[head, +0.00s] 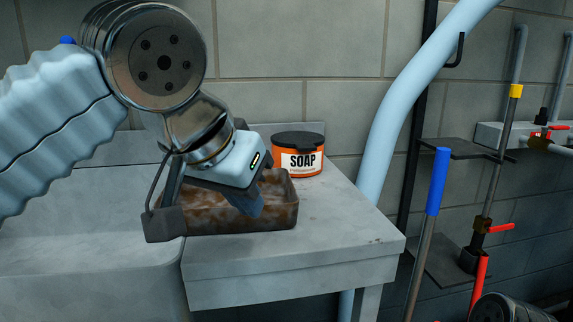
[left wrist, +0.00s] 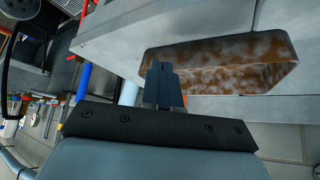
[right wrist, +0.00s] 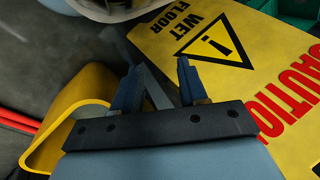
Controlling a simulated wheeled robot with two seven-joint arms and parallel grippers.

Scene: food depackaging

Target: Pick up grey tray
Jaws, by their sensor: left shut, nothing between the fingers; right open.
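A rectangular tray (head: 268,218), mottled rusty brown and greyish, sits on the grey counter by the wall. It also fills the upper right of the left wrist view (left wrist: 225,62). My left gripper (head: 250,204) is at the tray, its wrist hiding the tray's left and middle parts. Its fingers are closed together with nothing between them, and in the left wrist view the fingertips (left wrist: 162,68) overlap the tray's near edge. I cannot tell whether they touch it. My right gripper (right wrist: 157,78) is open and empty, away from the counter.
An orange soap tub (head: 298,155) with a black lid stands just behind the tray. The counter (head: 330,215) is clear to the right. A pale blue pipe (head: 400,100) runs beside it. A yellow wet-floor sign (right wrist: 215,40) lies beyond my right gripper.

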